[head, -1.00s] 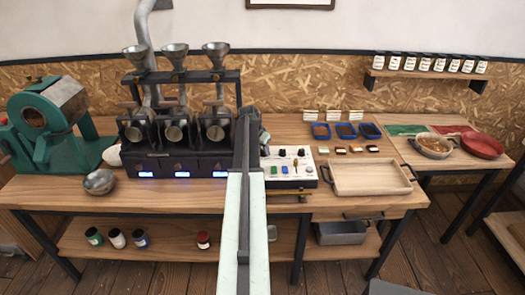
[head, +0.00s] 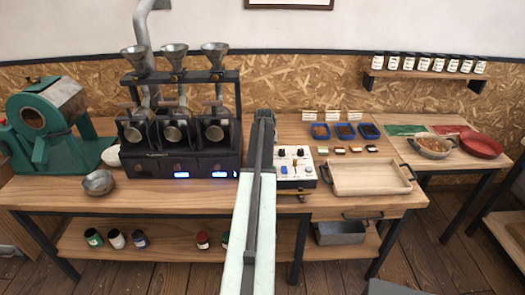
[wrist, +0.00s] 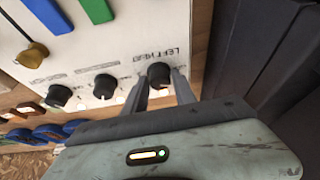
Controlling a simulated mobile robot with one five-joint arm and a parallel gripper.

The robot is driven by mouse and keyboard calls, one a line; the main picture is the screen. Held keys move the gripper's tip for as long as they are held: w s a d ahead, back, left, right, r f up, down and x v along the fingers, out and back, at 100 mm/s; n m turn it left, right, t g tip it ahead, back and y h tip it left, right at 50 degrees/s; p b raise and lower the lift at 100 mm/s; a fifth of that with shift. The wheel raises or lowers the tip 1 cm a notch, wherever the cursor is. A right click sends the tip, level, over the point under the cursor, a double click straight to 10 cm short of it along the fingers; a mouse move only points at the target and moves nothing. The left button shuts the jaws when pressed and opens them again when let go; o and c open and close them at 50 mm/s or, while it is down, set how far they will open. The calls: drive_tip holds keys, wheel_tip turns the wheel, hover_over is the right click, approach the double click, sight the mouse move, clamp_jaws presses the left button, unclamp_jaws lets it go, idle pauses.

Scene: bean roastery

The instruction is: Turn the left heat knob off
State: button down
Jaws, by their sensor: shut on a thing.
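The white control panel (head: 301,182) stands on the bench to the right of the roaster, partly hidden by my arm in the head view. In the wrist view the dark left heat knob (wrist: 159,73) sits beside a printed label starting with LEFT. My gripper (wrist: 161,84) is shut on this knob, one finger on each side. Its pointer cannot be made out. Two similar knobs, a middle one (wrist: 104,86) and a far one (wrist: 59,95), stand free in a row beside it. In the head view my arm hides the left knob.
The roaster (head: 178,160) stands left of my arm; two blue displays are lit and its left one looks dark. A wooden tray (head: 370,190) is right of the panel. In the wrist view a green and a blue switch (wrist: 47,14) and a brass lever (wrist: 32,53) are close by.

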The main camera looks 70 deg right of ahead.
drive_tip(key=shift+s+n+t+y, duration=0.15)
drive_tip(key=shift+n+t+y, duration=0.4)
drive_tip(key=shift+n, duration=1.35)
drive_tip(key=c, duration=1)
unclamp_jaws()
drive_tip(key=p+v, duration=0.7)
drive_tip(key=shift+s+a+r, duration=0.1)
drive_tip(key=shift+s+r, duration=0.1)
drive_tip(key=shift+r, duration=0.1)
